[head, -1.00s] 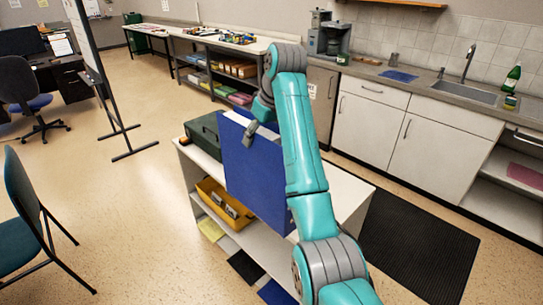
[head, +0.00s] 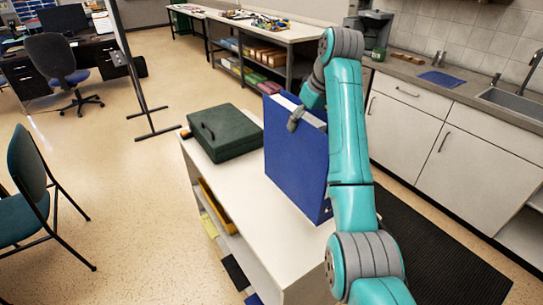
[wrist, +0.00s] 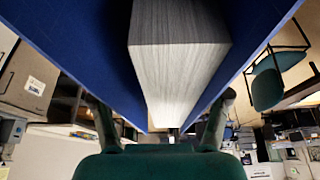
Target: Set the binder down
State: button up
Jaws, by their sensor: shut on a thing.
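The blue binder (head: 290,150) is upright in my gripper (head: 299,115), at the right part of the white shelf unit's top (head: 240,185). My gripper is shut on its upper edge. I cannot tell whether its lower edge touches the top or hangs just above it. In the wrist view the binder's blue covers (wrist: 65,40) spread to both sides of a thick block of paper (wrist: 178,60), with the gripper's fingers below them. My arm hides part of the binder's right side.
A dark green case (head: 225,135) lies on the same top, left of the binder. A yellow bin (head: 207,200) sits on the shelf below. The top's near end is bare. A black mat (head: 440,250) and kitchen counter (head: 450,90) are at right, a chair (head: 30,185) at left.

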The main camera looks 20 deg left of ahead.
aim_at(302, 150)
jog(key=shift+w+f, duration=0.1)
jog(key=shift+f, duration=4.85)
jog(key=o, duration=1.8)
jog(key=shift+d+f, duration=0.1)
